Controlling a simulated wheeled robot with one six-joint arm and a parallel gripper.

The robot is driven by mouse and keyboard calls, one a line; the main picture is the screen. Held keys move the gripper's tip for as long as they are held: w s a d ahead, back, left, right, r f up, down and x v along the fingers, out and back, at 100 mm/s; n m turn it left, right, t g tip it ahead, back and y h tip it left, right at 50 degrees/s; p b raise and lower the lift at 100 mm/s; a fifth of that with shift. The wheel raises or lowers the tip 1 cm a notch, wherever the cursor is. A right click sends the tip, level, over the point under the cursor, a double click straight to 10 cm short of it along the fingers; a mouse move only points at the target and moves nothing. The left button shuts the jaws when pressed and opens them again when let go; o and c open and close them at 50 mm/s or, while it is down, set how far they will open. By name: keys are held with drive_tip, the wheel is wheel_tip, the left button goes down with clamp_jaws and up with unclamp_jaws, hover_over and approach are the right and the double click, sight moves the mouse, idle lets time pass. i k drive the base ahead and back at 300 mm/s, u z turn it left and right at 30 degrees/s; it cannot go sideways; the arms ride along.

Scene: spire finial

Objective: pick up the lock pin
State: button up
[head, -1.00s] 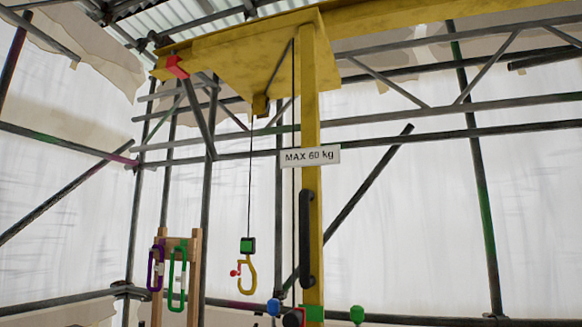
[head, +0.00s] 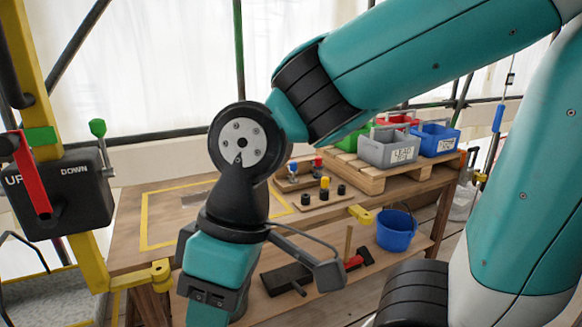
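I cannot pick out the lock pin for certain. Small pegs with coloured tops stand on the workbench (head: 165,262). One wooden block (head: 316,202) holds a yellow-topped peg (head: 325,188) and black pegs. A holder (head: 296,183) behind it carries a blue-topped piece (head: 292,168) and a red-topped piece (head: 318,166). My arm crosses the head view in front of the bench. My gripper (head: 212,296) hangs at the bottom, left of centre, pointing down. Its fingertips are cut off by the frame's lower edge, so its opening and anything in it are hidden.
A control box (head: 60,195) with a red lever and a yellow post (head: 35,75) stand at the left. Several crates (head: 388,148) sit on a pallet (head: 375,172) at the bench's back right. A blue bucket (head: 397,230) and a hammer (head: 358,260) are on the lower shelf.

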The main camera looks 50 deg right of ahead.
sight(293, 166)
drive_tip(key=z, duration=2.2)
drive_tip(key=i, duration=2.05)
drive_tip(key=u, duration=3.25)
